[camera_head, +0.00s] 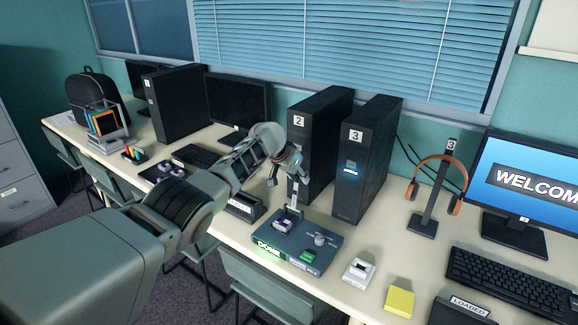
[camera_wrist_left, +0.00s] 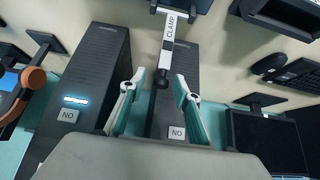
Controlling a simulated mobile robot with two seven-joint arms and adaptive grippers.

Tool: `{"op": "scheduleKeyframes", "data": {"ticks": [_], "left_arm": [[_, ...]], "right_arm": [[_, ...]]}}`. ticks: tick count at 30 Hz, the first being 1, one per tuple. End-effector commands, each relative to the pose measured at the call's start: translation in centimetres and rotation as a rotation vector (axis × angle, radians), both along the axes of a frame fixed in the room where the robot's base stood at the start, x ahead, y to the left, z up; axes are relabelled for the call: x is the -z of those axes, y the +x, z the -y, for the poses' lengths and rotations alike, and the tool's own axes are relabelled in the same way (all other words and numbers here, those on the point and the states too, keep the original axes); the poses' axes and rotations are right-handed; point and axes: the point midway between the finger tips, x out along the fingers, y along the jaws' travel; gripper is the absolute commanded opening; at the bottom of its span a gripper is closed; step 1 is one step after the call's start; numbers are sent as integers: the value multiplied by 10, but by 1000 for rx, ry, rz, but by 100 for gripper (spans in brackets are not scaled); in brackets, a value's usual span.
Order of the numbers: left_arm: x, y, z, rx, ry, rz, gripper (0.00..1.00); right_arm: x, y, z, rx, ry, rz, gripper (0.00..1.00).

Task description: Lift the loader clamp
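The loader clamp (camera_head: 292,211) is a light bar standing up from the dark blue loader box (camera_head: 326,240) on the table. In the left wrist view the clamp (camera_wrist_left: 169,43) carries the word CLAMP and ends in a black knob. My left gripper (camera_head: 287,175) is above the loader, close to the clamp's upper end. In the left wrist view its two fingers (camera_wrist_left: 160,82) are spread, with the knob between their tips and a gap on each side. Contact does not show. The box has a green DONE label. My right gripper is out of view.
Black towers marked 2 (camera_head: 317,130) and 3 (camera_head: 366,160) stand right behind the loader. A white switch block (camera_head: 358,273) and a yellow block (camera_head: 399,302) lie to its right. An orange headset (camera_head: 457,175) hangs on a stand further right. Table space between these is small.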

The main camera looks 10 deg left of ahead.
Motion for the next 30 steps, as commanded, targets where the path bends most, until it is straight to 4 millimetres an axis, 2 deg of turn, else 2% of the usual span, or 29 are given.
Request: {"op": "scheduleKeyframes", "data": {"ticks": [10,30], "left_arm": [[-15,-13,-7,-2,4,3,32],[-83,-58,-22,-1,1,5,32]], "right_arm": [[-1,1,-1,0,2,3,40],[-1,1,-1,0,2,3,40]]}}
